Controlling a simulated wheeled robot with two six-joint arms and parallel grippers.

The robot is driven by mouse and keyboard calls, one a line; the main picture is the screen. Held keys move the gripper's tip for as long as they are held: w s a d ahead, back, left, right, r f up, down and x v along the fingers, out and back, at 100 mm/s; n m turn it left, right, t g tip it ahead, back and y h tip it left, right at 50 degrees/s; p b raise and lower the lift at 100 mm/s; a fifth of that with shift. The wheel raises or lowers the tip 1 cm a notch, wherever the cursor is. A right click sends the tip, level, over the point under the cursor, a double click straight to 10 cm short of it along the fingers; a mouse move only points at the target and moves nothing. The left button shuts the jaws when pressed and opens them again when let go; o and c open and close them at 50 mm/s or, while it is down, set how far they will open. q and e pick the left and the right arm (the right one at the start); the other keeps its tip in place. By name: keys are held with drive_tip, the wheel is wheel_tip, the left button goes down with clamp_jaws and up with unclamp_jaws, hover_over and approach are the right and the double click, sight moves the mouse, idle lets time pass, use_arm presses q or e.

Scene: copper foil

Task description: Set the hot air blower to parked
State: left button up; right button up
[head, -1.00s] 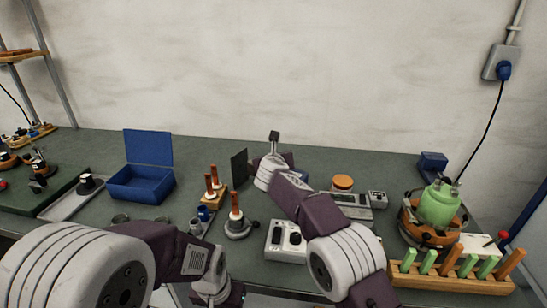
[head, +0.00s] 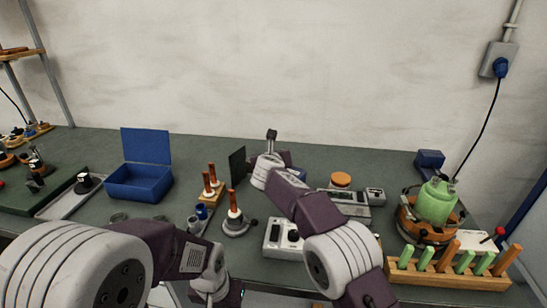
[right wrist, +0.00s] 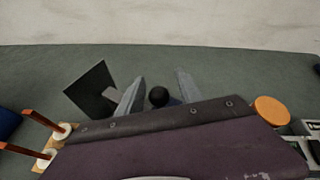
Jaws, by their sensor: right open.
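In the right wrist view a black ball knob (right wrist: 158,96) shows between the two grey fingers of my right gripper (right wrist: 157,92), with a bit of blue below it. The fingers are apart, and I cannot tell whether either touches the knob. A dark square plate (right wrist: 91,90) on a grey stem stands left of the fingers; it also shows in the head view (head: 238,162). I cannot tell for sure which of these parts belong to the hot air blower. In the head view my right wrist hides most of this spot. My left gripper (head: 213,291) hangs low at the bottom edge, its fingers unclear.
An open blue box (head: 139,183), wooden-handled tools (head: 210,184), a green vessel (head: 436,203) and a wooden rack (head: 447,276) stand around.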

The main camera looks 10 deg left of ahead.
drive_tip(key=b+v, duration=0.2)
drive_tip(key=v, duration=0.6)
drive_tip(key=shift+s+r, duration=0.15)
drive_tip(key=shift+s, duration=0.25)
